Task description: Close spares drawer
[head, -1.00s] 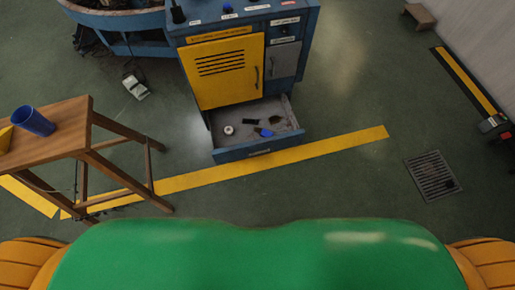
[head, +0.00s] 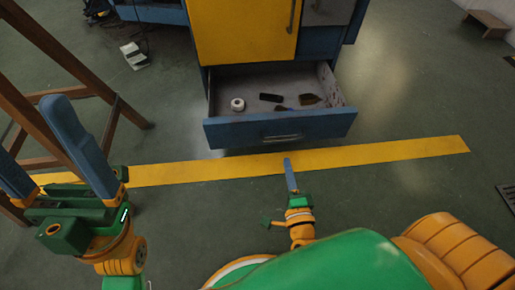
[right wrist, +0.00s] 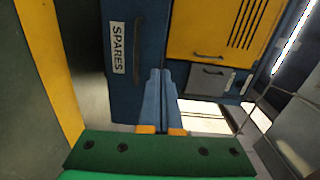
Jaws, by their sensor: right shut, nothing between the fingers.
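The spares drawer (head: 225,133) is the blue bottom drawer of the cabinet. It stands pulled out, with its inside showing in the head view. Its front, with a SPARES label (right wrist: 118,48) and a dark handle, shows in the right wrist view. My right gripper (head: 287,160) is shut and empty, just in front of the drawer front, below its handle in the picture. The wrist view shows its two blue fingers (right wrist: 160,72) together beside the handle; contact cannot be told. My left gripper (head: 28,125) is open and empty at the left, away from the drawer.
The drawer holds a white roll (head: 237,104) and several small dark or brown items. The cabinet has a yellow door (head: 240,30).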

